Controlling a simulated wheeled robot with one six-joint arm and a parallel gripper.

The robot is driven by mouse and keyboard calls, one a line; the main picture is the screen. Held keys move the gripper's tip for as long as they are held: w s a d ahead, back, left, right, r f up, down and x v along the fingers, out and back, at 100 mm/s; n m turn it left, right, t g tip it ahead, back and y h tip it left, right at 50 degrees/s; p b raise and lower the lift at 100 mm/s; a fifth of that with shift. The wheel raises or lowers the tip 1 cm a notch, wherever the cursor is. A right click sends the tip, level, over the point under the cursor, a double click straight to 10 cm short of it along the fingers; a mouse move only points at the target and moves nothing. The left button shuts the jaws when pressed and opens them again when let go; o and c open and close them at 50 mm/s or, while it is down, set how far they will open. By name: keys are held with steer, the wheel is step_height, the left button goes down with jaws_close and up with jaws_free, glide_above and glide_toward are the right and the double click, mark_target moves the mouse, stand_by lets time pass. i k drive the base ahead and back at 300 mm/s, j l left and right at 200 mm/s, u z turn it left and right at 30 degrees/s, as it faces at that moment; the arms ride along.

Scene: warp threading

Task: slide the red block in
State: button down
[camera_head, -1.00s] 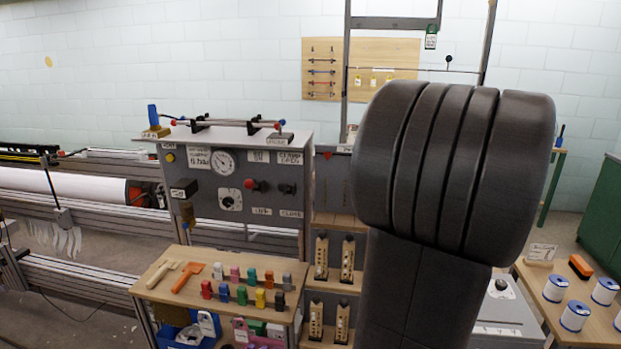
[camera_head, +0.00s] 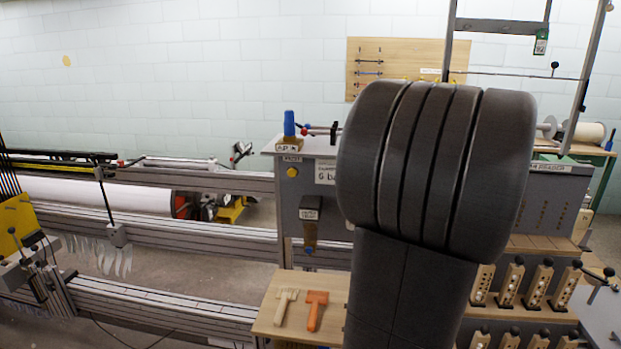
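My dark grey arm link (camera_head: 430,160) fills the right middle of the head view. My gripper is not in view. No red block can be picked out now. The part of the wooden shelf (camera_head: 275,322) to the right of two tools is behind my arm. A red part (camera_head: 181,205) shows at the end of the white roller (camera_head: 95,194), too small to tell what it is. A blue piece (camera_head: 289,123) stands on a labelled wooden base on the grey panel box (camera_head: 312,228).
A pale tool (camera_head: 285,308) and an orange tool (camera_head: 316,308) lie on the shelf. Metal rails (camera_head: 180,231) run across the left. A yellow plate (camera_head: 17,224) stands at the far left. Several wooden pieces with black knobs (camera_head: 510,285) stand at the lower right.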

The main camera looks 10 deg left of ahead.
mark_target(120, 163)
steer(key=j+z, duration=0.1)
steer(key=j, duration=0.4)
steer(key=j+z, duration=0.1)
steer(key=j, duration=0.4)
steer(key=k+j+z, duration=0.1)
steer(key=j, duration=0.35)
steer(key=k+j+z, duration=0.15)
steer(key=j, duration=0.35)
steer(key=j+z, duration=0.1)
steer(key=j, duration=0.35)
steer(key=i+j+z, duration=0.1)
steer(key=j+z, duration=0.3)
steer(key=j, duration=0.15)
steer(key=j+z, duration=0.45)
steer(key=j, duration=0.15)
steer(key=j+z, duration=0.4)
steer(key=j, duration=0.2)
steer(key=j+u, duration=0.2)
steer(key=j, duration=0.3)
steer(key=i+j+u, duration=0.15)
steer(key=j, duration=0.3)
steer(key=j+u, duration=0.15)
steer(key=u, duration=0.35)
steer(key=j+u, duration=0.1)
steer(key=u, duration=0.35)
steer(key=i+j+u, duration=0.1)
steer(key=u, duration=0.4)
steer(key=j+u, duration=0.1)
steer(key=u, duration=0.35)
steer(key=i, duration=0.05)
